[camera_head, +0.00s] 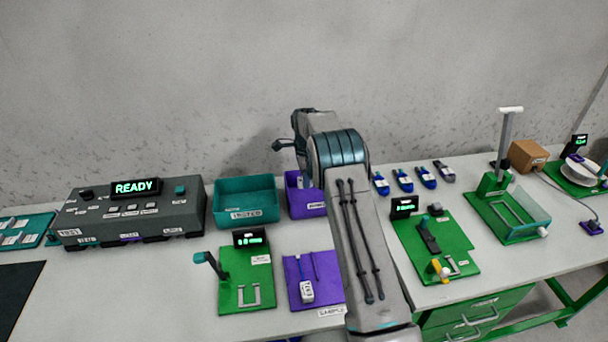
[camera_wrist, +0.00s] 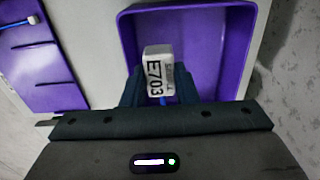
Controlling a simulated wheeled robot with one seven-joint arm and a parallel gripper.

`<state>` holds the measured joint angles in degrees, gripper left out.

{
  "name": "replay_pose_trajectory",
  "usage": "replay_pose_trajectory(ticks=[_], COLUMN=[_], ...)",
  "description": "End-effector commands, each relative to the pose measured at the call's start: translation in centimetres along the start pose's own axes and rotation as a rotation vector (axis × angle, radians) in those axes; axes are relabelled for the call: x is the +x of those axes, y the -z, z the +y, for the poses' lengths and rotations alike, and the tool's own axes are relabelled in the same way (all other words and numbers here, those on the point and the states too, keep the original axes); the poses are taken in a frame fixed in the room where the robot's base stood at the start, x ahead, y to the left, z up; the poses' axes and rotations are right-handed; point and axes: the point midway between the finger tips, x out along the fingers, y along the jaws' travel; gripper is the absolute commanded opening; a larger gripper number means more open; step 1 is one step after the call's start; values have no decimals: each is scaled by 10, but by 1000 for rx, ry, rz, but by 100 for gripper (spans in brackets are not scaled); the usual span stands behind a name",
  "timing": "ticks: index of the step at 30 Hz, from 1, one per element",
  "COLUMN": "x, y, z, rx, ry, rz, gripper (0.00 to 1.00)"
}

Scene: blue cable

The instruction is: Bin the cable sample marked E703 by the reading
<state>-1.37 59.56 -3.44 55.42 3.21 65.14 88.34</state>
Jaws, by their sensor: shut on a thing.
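My gripper (camera_wrist: 158,92) is shut on the cable sample (camera_wrist: 157,62), a white tag printed E703 with a bit of blue cable below it. In the wrist view the sample is held in front of the open purple bin (camera_wrist: 250,30); I cannot tell its height above the floor of the bin. In the head view the purple bin (camera_head: 305,210) is partly hidden behind my arm, and the held sample is mostly hidden. The teal bin (camera_head: 246,217) stands just left of it. The grey instrument (camera_head: 130,215) shows READY on its display.
A purple tray (camera_head: 326,265) with a white-tagged sample (camera_head: 307,291) lies in front of the bins, beside a green fixture (camera_head: 245,285) with a small display. Several blue samples (camera_head: 403,180) lie to the right, behind another green fixture (camera_head: 440,250). A cardboard box (camera_head: 528,155) stands farther right.

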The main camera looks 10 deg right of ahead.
Motion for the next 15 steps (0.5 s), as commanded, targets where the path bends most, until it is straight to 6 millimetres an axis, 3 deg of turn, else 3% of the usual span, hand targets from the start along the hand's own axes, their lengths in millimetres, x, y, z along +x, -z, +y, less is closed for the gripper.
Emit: replay_pose_trajectory(ticks=[15], x=[56], y=[-1], z=[0], rx=[-1], ry=[1], rz=[0], gripper=[0])
